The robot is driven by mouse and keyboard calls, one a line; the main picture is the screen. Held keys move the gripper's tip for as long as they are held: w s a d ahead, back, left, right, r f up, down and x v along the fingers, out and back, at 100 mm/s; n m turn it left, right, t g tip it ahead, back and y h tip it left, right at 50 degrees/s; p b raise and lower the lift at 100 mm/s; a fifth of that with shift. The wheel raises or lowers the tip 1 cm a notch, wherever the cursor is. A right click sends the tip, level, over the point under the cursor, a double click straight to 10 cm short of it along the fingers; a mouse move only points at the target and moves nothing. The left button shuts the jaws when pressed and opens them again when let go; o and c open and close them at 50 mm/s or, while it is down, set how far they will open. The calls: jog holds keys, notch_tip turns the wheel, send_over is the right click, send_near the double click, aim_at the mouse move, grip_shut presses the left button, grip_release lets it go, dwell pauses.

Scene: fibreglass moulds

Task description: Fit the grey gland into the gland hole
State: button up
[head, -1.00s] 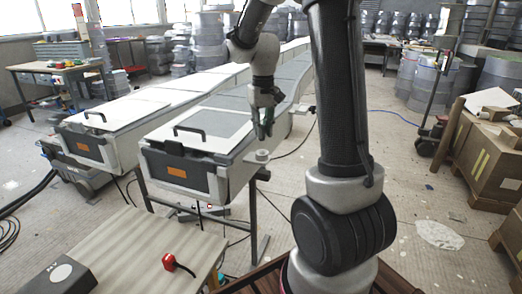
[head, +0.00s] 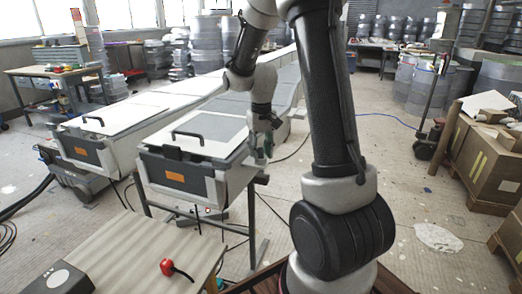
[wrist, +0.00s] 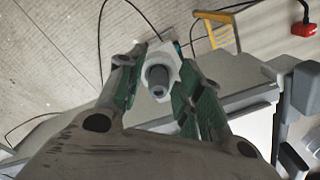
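The grey gland (wrist: 157,75) is a short dark cylinder in the wrist view, its round end facing the camera. It stands in the middle of a white, many-sided boss (wrist: 152,56), where the gland hole would be; the hole itself is hidden, and I cannot tell how deep the gland sits. My gripper (wrist: 160,80) has its two green-padded fingers either side of the gland, with visible gaps to it. In the head view my gripper (head: 262,150) points down at the near right corner of the closer mould (head: 205,180); the gland cannot be made out there.
A second white-topped mould (head: 95,130) stands to the left. A bench (head: 130,250) in front carries a red-headed button (head: 168,267) and a dark box (head: 55,278). Cardboard boxes (head: 485,160) stand at the right. Floor right of the moulds is largely clear.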

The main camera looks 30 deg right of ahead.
aim_at(261, 148)
notch_tip(261, 148, up, 12)
jog(key=s+a+r+t, duration=0.2)
jog(key=s, duration=0.9)
jog(key=s+a+r+n+t, duration=0.1)
jog(key=s+a+r+t, duration=0.1)
jog(key=s, duration=1)
jog(key=shift+a+r, duration=0.15)
jog(key=shift+a, duration=0.4)
jog(key=shift+s, duration=0.1)
